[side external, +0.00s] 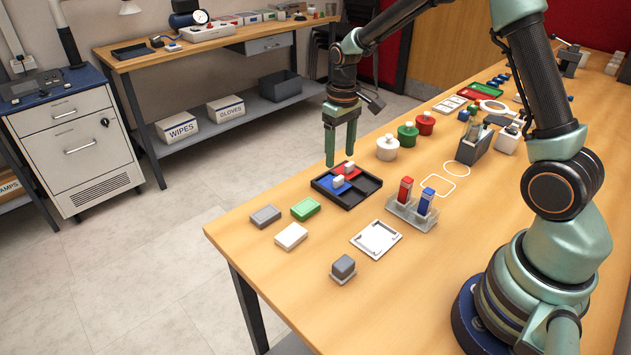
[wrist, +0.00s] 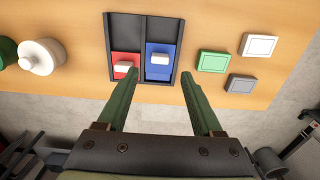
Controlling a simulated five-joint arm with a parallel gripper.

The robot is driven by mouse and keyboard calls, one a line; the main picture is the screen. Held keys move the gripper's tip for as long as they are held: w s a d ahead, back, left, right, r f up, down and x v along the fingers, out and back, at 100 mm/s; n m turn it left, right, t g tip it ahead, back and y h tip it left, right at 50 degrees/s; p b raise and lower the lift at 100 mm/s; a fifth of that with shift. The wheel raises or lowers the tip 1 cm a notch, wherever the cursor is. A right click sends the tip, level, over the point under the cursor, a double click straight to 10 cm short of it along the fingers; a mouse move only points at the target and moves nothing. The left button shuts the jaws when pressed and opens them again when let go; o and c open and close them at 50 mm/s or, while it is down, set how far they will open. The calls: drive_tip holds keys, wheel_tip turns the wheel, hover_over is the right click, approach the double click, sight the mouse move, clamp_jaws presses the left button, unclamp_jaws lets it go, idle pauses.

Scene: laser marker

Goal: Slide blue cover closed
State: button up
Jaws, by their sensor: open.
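A black tray (side external: 357,198) has two side-by-side channels, and it also shows in the wrist view (wrist: 145,28). The blue cover (wrist: 158,73) lies in the right channel of the wrist view, with a white block handle (wrist: 159,58) on it. The red cover (wrist: 119,72) lies in the left channel, with its own white handle (wrist: 122,66). Both channels are dark and uncovered toward the top of that view. My gripper (side external: 340,160) is open and empty above the tray's far edge. In the wrist view its fingertips (wrist: 160,75) straddle the blue cover's column, apart from the handle.
Green (side external: 305,209), grey (side external: 265,216) and white (side external: 291,236) boxes lie by the tray. A clear rack (side external: 410,212) with red and blue pieces stands on its other side. White, green and red lidded pots (side external: 388,148) stand behind.

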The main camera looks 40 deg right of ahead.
sight(338, 178)
wheel_tip(338, 178, down, 6)
drive_tip(key=shift+f, duration=0.25)
clamp_jaws()
drive_tip(key=shift+r, duration=0.1)
idle(1.4)
